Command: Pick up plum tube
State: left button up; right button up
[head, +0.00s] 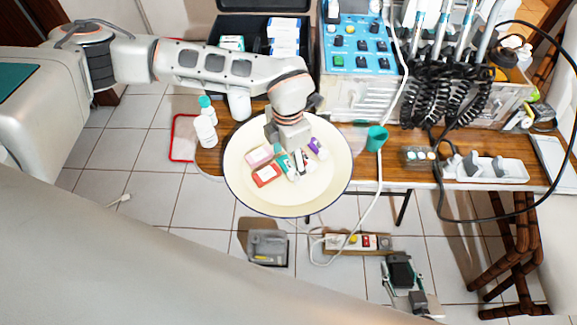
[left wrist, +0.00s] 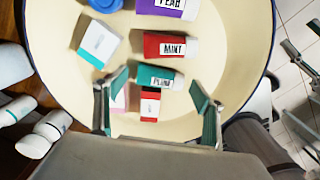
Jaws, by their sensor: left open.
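The plum tube (left wrist: 158,77) is teal with a white cap and a PLUM label. It lies in a cream round dish (head: 240,187), and it also shows in the head view (head: 282,160). My left gripper (left wrist: 159,84) is open above the dish, its teal-padded fingers on either side of the plum tube. I cannot tell whether they touch it. In the head view my left gripper (head: 290,145) partly hides the tubes. A dark device with pale teal sides (head: 404,276) low in the head view may be my right gripper; its opening is unclear.
The red mint tube (left wrist: 165,46) lies beside the plum tube, with the purple pear tube (left wrist: 167,9) beyond. A red box (left wrist: 150,105), pink box (left wrist: 118,99) and white-teal box (left wrist: 98,42) are close by. White bottles (head: 206,130) stand left of the dish.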

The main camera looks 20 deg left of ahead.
pick_arm(q)
jog(key=shift+f, duration=0.4)
jog(key=c, duration=1.1)
jog(key=shift+c, duration=0.2)
jog(key=shift+r, duration=0.15)
